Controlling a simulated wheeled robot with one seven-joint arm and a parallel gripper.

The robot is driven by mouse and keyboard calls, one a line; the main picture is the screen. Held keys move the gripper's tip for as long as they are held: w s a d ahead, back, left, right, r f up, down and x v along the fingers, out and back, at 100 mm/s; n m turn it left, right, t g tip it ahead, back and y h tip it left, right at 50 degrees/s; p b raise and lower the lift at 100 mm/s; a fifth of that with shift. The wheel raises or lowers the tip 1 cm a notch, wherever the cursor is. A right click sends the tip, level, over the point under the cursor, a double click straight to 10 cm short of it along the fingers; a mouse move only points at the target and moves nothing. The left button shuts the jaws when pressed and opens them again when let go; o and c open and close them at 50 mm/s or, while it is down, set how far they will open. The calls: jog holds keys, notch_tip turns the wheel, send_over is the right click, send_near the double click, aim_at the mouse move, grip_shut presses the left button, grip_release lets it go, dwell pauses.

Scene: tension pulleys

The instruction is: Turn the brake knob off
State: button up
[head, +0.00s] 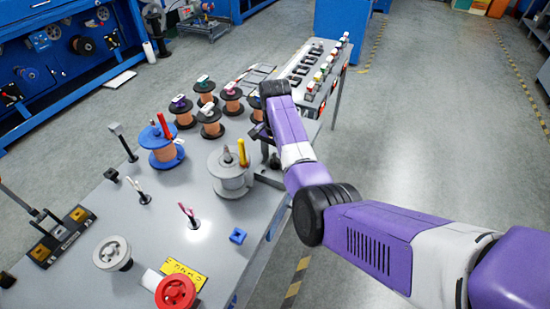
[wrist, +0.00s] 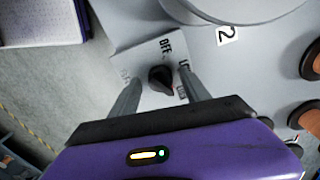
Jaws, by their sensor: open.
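A small black knob (wrist: 160,78) sits on a light plate in the wrist view. The word OFF (wrist: 166,47) is printed above it, with partly covered lettering to its right and faint lettering to its left. A reddish mark shows at the knob's lower right edge; its exact setting is hard to read. My gripper (wrist: 160,76) is open, with one finger on each side of the knob and a visible gap to it. In the head view my gripper (head: 262,133) is low beside the grey table's right edge, and the knob cannot be made out clearly.
A large grey spool (head: 231,181) stands close to the left of my gripper on the grey table (head: 110,215). Several copper-wire spools (head: 210,123) stand behind it. A row of switches (head: 310,65) lies beyond. The floor to the right is clear.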

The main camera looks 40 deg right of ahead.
grip_shut()
